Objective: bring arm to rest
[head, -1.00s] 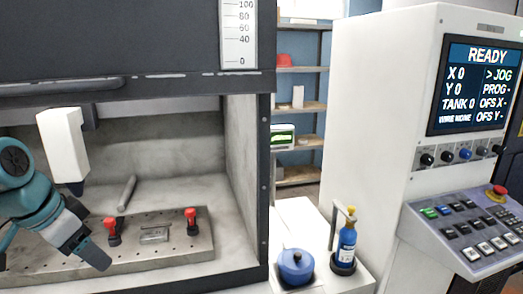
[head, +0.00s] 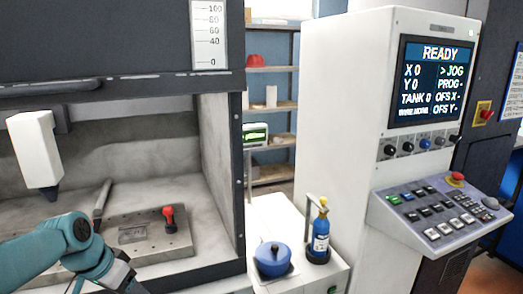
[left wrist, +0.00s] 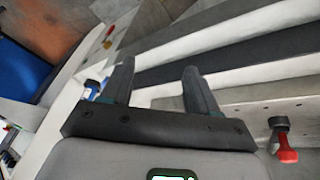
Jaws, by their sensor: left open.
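My teal left arm comes in at the bottom left of the head view, in front of the machine's work tank. Its gripper (head: 128,283) is low at the bottom edge and partly cut off there. In the left wrist view the gripper (left wrist: 158,72) has two dark fingers spread apart with nothing between them. A red-topped clamp (head: 169,216) stands on the metal work plate (head: 178,241), beside a small flat block (head: 132,234). The red clamp also shows at lower right in the left wrist view (left wrist: 285,150). My right gripper is not in view.
A white machine head (head: 36,150) hangs above the tank. Right of the tank, a blue round pot (head: 272,260) and blue bottle (head: 321,236) stand on a white cabinet (head: 290,222). A control console (head: 435,215) with buttons is farther right. Shelves (head: 270,105) stand behind.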

